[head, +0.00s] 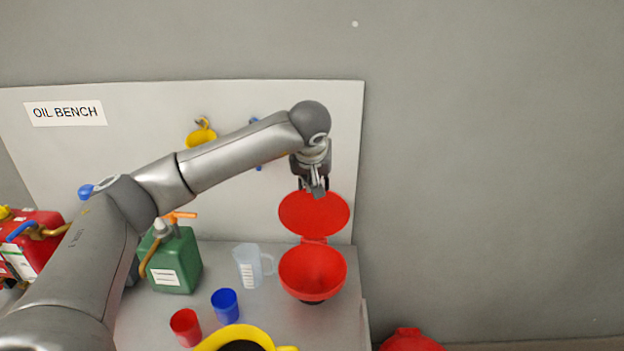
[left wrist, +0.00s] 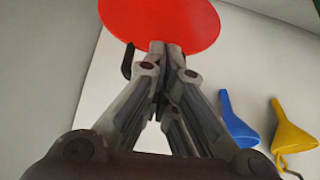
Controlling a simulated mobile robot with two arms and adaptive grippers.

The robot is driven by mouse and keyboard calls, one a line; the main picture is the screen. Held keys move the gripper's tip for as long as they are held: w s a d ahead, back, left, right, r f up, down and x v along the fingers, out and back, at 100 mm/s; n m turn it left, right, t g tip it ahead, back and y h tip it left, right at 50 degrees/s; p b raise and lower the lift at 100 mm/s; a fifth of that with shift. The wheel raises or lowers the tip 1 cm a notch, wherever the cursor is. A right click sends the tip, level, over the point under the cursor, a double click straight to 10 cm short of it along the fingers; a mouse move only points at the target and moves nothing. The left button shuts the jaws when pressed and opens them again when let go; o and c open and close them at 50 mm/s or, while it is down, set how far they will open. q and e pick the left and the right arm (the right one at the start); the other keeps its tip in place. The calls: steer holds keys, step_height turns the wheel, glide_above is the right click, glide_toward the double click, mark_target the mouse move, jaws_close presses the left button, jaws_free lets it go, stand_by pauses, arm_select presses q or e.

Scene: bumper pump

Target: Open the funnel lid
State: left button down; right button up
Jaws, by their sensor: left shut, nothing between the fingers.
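The red funnel (head: 312,272) stands on the bench at its right end, and I look into its open bowl. Its round red lid (head: 314,213) stands raised behind the bowl, joined at a hinge on the back rim. My left gripper (head: 318,190) is shut and empty at the top edge of the lid. In the left wrist view the shut fingertips (left wrist: 167,46) overlap the lower edge of the red lid (left wrist: 165,15); I cannot tell whether they touch it. My right gripper is not in view.
A clear measuring jug (head: 247,266), a green can (head: 174,262), a blue cup (head: 225,305), a red cup (head: 186,326) and a yellow funnel (head: 240,337) stand left of the red funnel. The back panel (head: 345,150) rises behind the bench.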

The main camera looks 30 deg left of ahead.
arm_select(q)
steer(key=v, duration=1.2)
steer(key=shift+s, duration=0.2)
